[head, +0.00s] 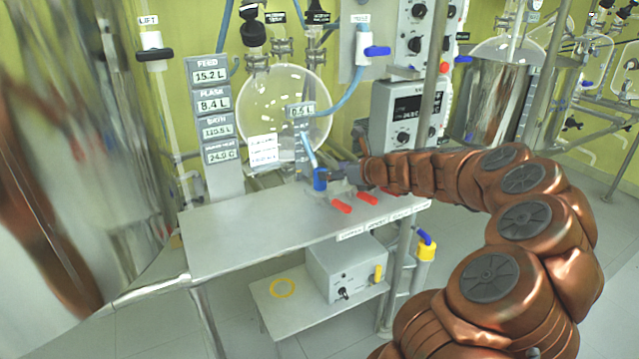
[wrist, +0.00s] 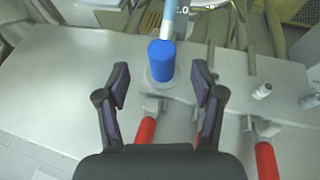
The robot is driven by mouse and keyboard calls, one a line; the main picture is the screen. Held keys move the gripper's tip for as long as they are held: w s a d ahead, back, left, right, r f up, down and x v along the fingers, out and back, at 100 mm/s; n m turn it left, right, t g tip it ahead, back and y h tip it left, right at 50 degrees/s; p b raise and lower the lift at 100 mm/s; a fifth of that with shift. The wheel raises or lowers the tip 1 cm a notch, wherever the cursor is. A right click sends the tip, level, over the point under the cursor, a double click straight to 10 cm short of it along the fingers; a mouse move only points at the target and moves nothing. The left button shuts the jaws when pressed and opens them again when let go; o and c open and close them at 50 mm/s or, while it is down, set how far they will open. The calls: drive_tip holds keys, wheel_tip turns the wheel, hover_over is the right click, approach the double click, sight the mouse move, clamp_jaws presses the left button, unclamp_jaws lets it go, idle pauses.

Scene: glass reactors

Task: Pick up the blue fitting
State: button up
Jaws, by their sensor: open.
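The blue fitting (head: 320,179) is a short blue cylinder with a pale blue hose running up from its top. It stands upright at the back of the grey metal table. In the wrist view the blue fitting (wrist: 161,61) lies just beyond my open fingertips, roughly centred between them. My gripper (wrist: 160,82) is open and empty, its two dark fingers on either side of a gap. In the head view my gripper (head: 338,174) reaches in from the right, close beside the fitting. Whether a finger touches it cannot be told.
Red-handled valves (head: 341,206) sit at the table's front, and a red handle (wrist: 146,130) lies below my left finger. A round glass flask (head: 287,105) hangs behind. A grey control box (head: 408,115) stands at the back right. The table's left part (head: 235,222) is clear.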

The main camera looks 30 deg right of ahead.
sight(319, 169)
drive_tip(key=shift+x, duration=1.2)
drive_tip(key=x, duration=0.3)
drive_tip(key=shift+d+f, duration=0.15)
drive_tip(key=shift+b+x, duration=0.3)
drive_tip(key=shift+x, duration=0.5)
clamp_jaws()
